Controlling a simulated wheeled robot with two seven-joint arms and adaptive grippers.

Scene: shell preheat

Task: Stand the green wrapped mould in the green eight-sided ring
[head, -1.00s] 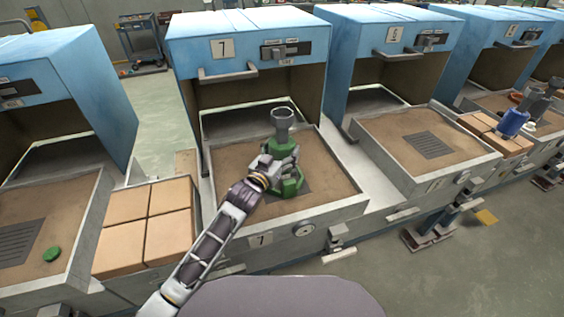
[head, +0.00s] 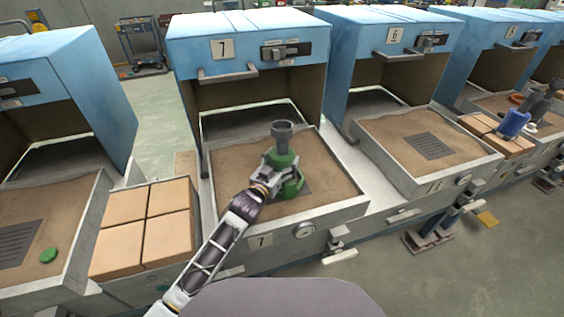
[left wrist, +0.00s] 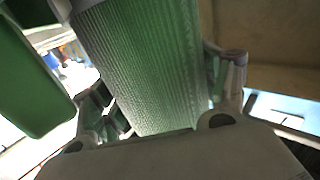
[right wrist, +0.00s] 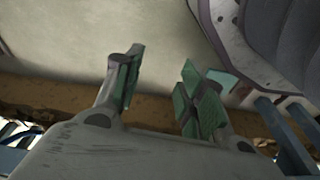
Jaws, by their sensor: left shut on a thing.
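The green wrapped mould (head: 286,159), with a grey cup-shaped top (head: 282,130), stands about upright over the sand tray numbered 7. My left gripper (head: 273,172) is shut on its side. In the left wrist view the ribbed green mould (left wrist: 145,65) fills the space between the fingers. The green eight-sided ring (head: 293,189) shows low around the mould's foot, partly hidden by the gripper. I cannot tell whether the mould's foot rests inside it. My right gripper (right wrist: 160,95) is open and empty in the right wrist view, and out of the head view.
The sand tray (head: 345,195) has metal walls, with a blue oven (head: 245,45) behind it. Brown blocks (head: 145,220) lie to the left. A small green disc (head: 48,255) lies in the left tray. A blue item (head: 513,123) stands on blocks at the right.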

